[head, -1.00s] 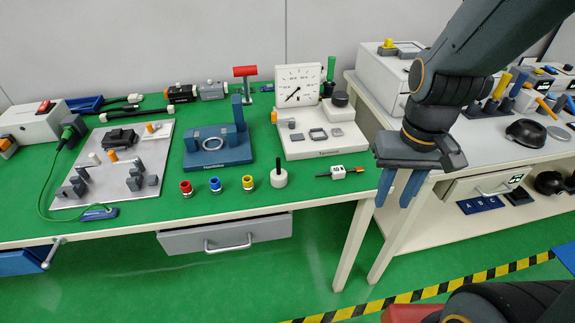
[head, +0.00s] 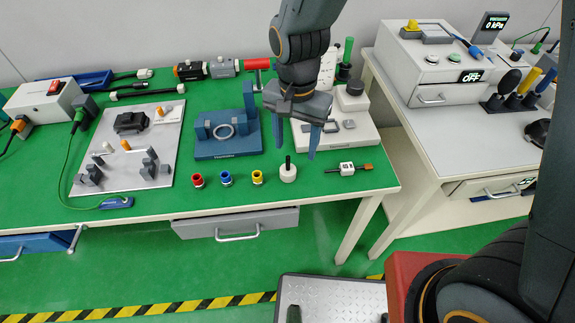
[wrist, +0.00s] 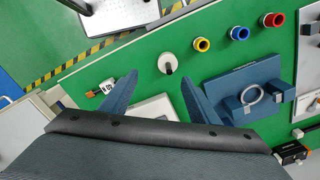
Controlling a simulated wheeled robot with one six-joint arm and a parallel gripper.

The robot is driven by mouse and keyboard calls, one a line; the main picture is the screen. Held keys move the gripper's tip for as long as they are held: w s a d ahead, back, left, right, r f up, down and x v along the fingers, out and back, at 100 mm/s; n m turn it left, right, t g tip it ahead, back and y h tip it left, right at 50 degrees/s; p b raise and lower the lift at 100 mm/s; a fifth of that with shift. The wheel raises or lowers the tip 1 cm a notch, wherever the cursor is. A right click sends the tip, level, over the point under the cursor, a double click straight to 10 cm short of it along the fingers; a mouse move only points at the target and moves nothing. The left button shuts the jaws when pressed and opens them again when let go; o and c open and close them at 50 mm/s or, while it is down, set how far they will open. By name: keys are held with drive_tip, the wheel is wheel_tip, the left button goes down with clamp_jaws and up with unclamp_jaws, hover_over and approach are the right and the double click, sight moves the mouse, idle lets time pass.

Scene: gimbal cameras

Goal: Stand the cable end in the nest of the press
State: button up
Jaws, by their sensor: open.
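My gripper (head: 296,150) is open and empty, fingers down, above the front of the green table. In the wrist view, a white round piece with a black pin (wrist: 168,64) lies just beyond and between the fingertips; it also shows in the head view (head: 288,174). A blue fixture (head: 226,150) with a ring and an upright post stands left of my gripper. I cannot tell for certain whether it is the press. Dark cables with pale ends (head: 130,90) lie at the back left. I cannot tell which is the cable end. My gripper partly hides the white gauge stand (head: 355,140).
Red, blue and yellow rings (head: 227,178) line the front. A small white meter (head: 346,169) lies right of the pinned piece. A metal plate with fixtures (head: 125,175) and a white box with a red switch (head: 45,108) are left. A second table (head: 440,130) stands right.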

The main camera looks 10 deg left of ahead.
sight(288, 157)
drive_tip(key=shift+s+a+f, duration=0.2)
drive_tip(key=shift+a+f, duration=0.15)
drive_tip(key=shift+a, duration=0.35)
drive_tip(key=shift+w+a+f+p, duration=0.1)
drive_tip(key=shift+f+p, duration=0.45)
drive_tip(key=shift+f, duration=1.3)
drive_tip(key=shift+w+a+f+p, duration=0.1)
drive_tip(key=shift+f+p, duration=0.45)
drive_tip(key=shift+f, duration=1.25)
drive_tip(key=c, duration=1.2)
drive_tip(key=shift+r, duration=0.1)
